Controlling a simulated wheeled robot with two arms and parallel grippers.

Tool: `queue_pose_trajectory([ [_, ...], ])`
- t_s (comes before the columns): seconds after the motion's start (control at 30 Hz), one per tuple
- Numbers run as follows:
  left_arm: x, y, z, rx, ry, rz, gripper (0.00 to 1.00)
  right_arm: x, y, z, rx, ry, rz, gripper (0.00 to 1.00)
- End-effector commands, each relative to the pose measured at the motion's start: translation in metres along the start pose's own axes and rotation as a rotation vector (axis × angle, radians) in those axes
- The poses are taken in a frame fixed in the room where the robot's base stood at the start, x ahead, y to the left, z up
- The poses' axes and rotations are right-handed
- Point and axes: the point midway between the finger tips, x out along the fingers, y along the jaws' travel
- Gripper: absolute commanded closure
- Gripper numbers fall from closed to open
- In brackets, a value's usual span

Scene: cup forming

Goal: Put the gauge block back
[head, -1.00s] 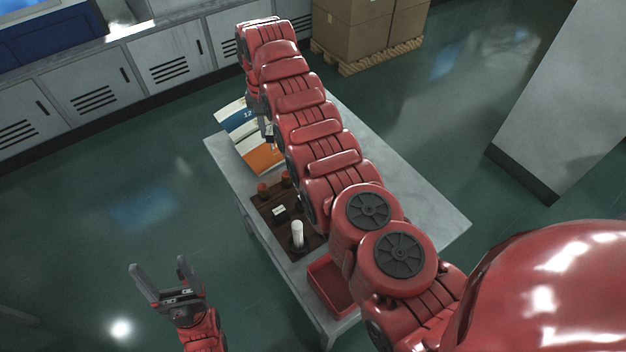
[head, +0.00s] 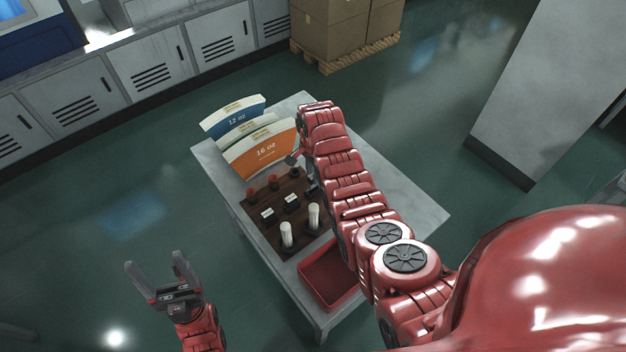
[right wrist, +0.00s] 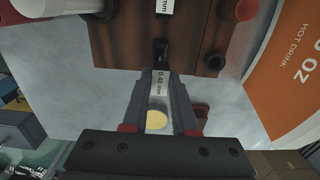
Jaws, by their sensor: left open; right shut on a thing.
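The gauge block (right wrist: 160,80) has a white label reading 0.40 mm and a dark front end. In the right wrist view it lies between the fingers of my right gripper (right wrist: 158,92), which is shut on it. Its dark end is over the edge of the brown wooden tray (right wrist: 125,52); I cannot tell whether it touches. In the head view my right gripper (head: 303,172) is at the tray's far right side, and the held block is hidden there. The tray (head: 262,235) holds two white-labelled dark pieces (head: 267,213). My left gripper (head: 165,280) is open and empty, away from the table.
White cylinders (head: 286,236) and red-topped pieces (head: 252,194) stand on the tray. Printed cup blanks (head: 262,150) lie behind it. A red bin (head: 330,277) sits at the front. The grey table's right side (head: 400,200) is clear.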

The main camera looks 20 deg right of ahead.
Motion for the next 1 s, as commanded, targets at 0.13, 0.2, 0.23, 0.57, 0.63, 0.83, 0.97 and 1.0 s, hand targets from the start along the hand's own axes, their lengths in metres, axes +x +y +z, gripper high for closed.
queue_pose_trajectory([
  [0.13, 0.003, 0.000, -0.001, 0.000, 0.000, 0.000, 0.26, 0.006, 0.000, 0.000, -0.001, 0.000, 0.001, 1.00],
  [0.2, 0.006, 0.000, -0.001, 0.000, 0.000, 0.000, 0.26, 0.011, 0.001, 0.001, -0.001, 0.000, 0.002, 1.00],
  [0.23, 0.005, 0.000, -0.001, 0.000, 0.000, 0.000, 0.26, 0.015, 0.001, 0.001, -0.001, -0.001, 0.003, 1.00],
  [0.57, 0.005, 0.000, -0.001, 0.000, 0.000, 0.000, 0.26, 0.038, 0.001, 0.000, -0.002, 0.001, 0.002, 1.00],
  [0.63, 0.005, 0.000, -0.001, 0.000, 0.000, 0.000, 0.26, 0.038, 0.001, 0.000, -0.002, 0.001, 0.000, 1.00],
  [0.83, 0.004, 0.000, -0.001, 0.000, 0.000, 0.000, 0.26, 0.040, 0.001, 0.000, -0.002, 0.001, 0.000, 1.00],
  [0.97, 0.003, 0.000, -0.001, 0.000, 0.000, 0.000, 0.26, 0.041, 0.000, 0.000, -0.002, 0.001, 0.000, 0.65],
  [1.0, 0.003, 0.000, -0.001, 0.000, 0.000, 0.000, 0.26, 0.041, 0.000, 0.000, -0.002, 0.001, 0.000, 0.58],
])
